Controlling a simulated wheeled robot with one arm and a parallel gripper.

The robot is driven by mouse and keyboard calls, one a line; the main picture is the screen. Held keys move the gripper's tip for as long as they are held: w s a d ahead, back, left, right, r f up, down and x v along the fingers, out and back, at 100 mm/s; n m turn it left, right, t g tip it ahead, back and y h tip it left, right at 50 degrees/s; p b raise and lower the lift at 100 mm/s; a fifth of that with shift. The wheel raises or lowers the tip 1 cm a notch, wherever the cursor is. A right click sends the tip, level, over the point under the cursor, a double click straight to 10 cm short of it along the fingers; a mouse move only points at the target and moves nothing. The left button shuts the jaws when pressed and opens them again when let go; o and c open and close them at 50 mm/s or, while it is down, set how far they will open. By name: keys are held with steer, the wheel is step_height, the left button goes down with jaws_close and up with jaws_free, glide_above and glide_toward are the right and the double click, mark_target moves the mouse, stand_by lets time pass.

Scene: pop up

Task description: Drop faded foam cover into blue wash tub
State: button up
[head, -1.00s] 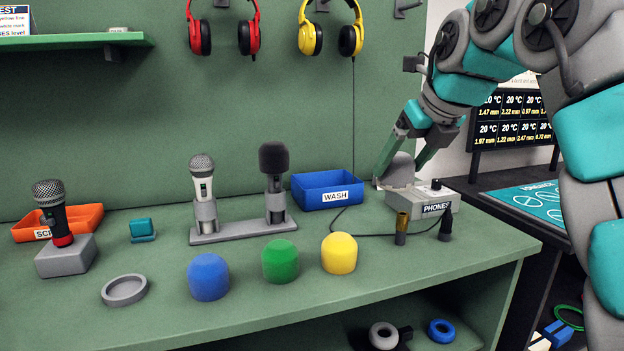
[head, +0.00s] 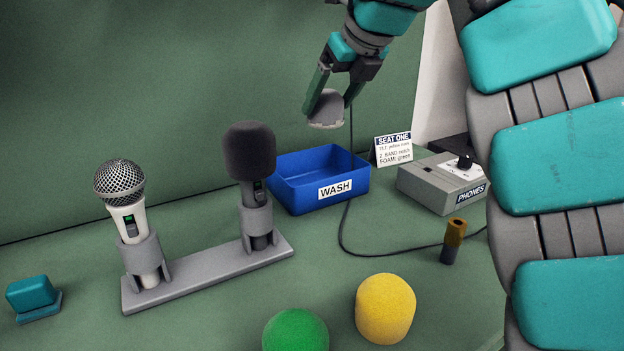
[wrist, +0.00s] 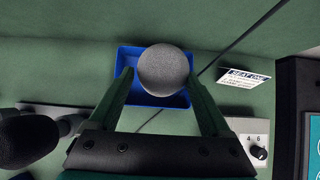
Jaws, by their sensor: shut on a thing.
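The faded foam cover (head: 327,106) is a grey, rounded cap with a paler lower edge. My gripper (head: 333,95) is shut on it and holds it in the air, above the blue wash tub (head: 290,197). The tub is an open, empty-looking box with a "WASH" label, standing on the green bench against the back panel. In the wrist view the cover (wrist: 164,70) sits between my two fingers (wrist: 165,88), and the blue tub (wrist: 126,60) shows behind it, partly hidden by the cover and fingers.
A stand (head: 205,278) holds a white microphone (head: 127,203) and a dark foam-covered one (head: 250,155) left of the tub. A small sign (head: 393,150) and the PHONES box (head: 442,184) stand to its right. Green (head: 295,331) and yellow (head: 385,308) foam covers stand in front.

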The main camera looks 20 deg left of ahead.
mark_target(334, 122)
steer(key=shift+f+b, duration=2.55)
steer(key=shift+f, duration=0.1)
steer(key=o, duration=1.4)
steer(key=shift+c, duration=0.2)
steer(key=shift+r, duration=0.1)
steer(key=p+v, duration=0.2)
steer(key=v, duration=0.5)
steer(key=shift+d+r, duration=0.1)
steer(key=shift+r, duration=0.05)
steer(key=shift+s+d+r, duration=0.1)
steer(key=shift+s, duration=0.1)
